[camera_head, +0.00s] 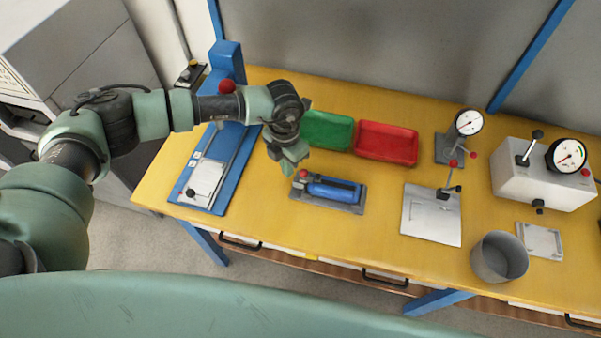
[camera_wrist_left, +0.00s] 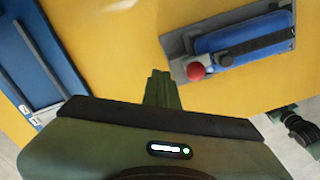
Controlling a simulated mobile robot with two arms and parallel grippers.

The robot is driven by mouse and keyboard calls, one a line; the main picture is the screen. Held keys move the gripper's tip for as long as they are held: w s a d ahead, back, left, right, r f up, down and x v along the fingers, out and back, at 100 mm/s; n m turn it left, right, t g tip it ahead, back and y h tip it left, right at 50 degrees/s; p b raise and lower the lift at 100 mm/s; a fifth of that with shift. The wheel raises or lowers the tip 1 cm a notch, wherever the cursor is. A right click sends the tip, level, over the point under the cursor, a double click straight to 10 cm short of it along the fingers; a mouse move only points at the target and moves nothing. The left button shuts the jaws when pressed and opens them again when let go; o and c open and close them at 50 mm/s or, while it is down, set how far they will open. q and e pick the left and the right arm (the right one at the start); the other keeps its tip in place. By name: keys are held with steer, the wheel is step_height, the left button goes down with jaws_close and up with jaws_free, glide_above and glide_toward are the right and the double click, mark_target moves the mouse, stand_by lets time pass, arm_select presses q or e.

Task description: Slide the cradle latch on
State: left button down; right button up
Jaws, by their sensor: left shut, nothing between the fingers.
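The cradle (camera_head: 328,191) is a dark grey plate with a blue cylinder lying on it and a dark strap or bar along the cylinder. A red knob (camera_head: 304,173) sits at its left end, probably the latch's. In the left wrist view the cradle (camera_wrist_left: 176,42) is at the upper right, with the red knob (camera_wrist_left: 196,71) at its near end. My left gripper (camera_head: 291,168) is just left of and above the knob, pointing down. Its fingers (camera_wrist_left: 158,88) are shut and empty, apart from the knob in the wrist view.
A green tray (camera_head: 328,131) and a red tray (camera_head: 387,143) stand behind the cradle. A blue fixture (camera_head: 229,165) is to the left. A grey plate with a clamp (camera_head: 431,216), a gauge (camera_head: 468,122), a grey cup (camera_head: 499,258) and a white gauge box (camera_head: 540,175) are to the right.

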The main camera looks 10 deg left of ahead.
arm_select(q)
step_height(320, 180, up, 7)
steer(key=p, duration=0.4)
stand_by(0.6)
